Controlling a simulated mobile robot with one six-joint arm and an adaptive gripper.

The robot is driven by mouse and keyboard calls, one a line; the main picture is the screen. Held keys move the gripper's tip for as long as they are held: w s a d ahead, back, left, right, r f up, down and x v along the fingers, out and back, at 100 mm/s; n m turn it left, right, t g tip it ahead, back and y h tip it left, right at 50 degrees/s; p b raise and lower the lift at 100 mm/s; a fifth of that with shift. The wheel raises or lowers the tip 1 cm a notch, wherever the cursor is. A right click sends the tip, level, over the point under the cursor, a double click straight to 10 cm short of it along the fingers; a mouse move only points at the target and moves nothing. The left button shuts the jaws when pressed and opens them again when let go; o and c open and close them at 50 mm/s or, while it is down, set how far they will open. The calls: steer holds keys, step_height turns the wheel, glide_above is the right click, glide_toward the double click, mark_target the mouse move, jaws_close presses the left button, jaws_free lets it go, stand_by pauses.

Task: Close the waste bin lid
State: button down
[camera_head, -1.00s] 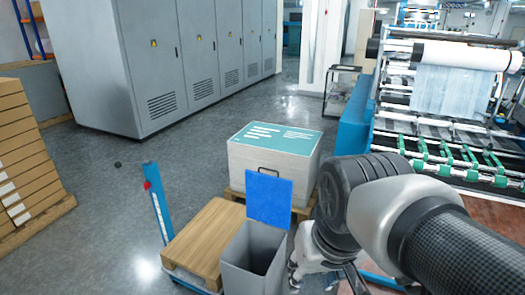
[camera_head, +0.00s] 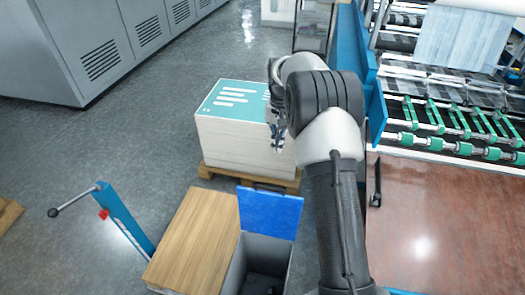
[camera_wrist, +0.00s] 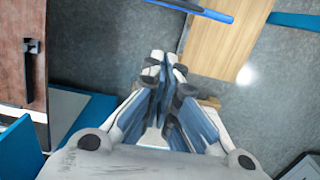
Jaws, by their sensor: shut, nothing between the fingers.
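The waste bin (camera_head: 240,270) is a grey, open-topped box at the bottom of the head view, with a dark inside. Its blue lid (camera_head: 269,213) stands raised upright at the bin's far edge. In the wrist view a blue bar at the top edge (camera_wrist: 195,10) looks like the lid seen nearly edge-on. My gripper (camera_head: 278,148) is beyond the lid and higher in the head view, in front of the white stack and apart from the lid. In the wrist view my gripper's fingers (camera_wrist: 165,60) are together with nothing between them.
A wood-topped cart (camera_head: 195,235) with a blue post stands left of the bin. A white stack with a teal top (camera_head: 240,145) on a pallet is behind it. A red-brown table (camera_head: 440,220) and the roller machine (camera_head: 440,130) are right.

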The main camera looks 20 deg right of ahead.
steer(key=s+a+f+b, duration=0.2)
steer(key=s+f+b, duration=0.1)
steer(key=f, duration=0.8)
steer(key=shift+s+a+b, duration=0.2)
steer(key=shift+s+b, duration=0.15)
steer(key=shift+b, duration=0.35)
steer(key=shift+s, duration=0.1)
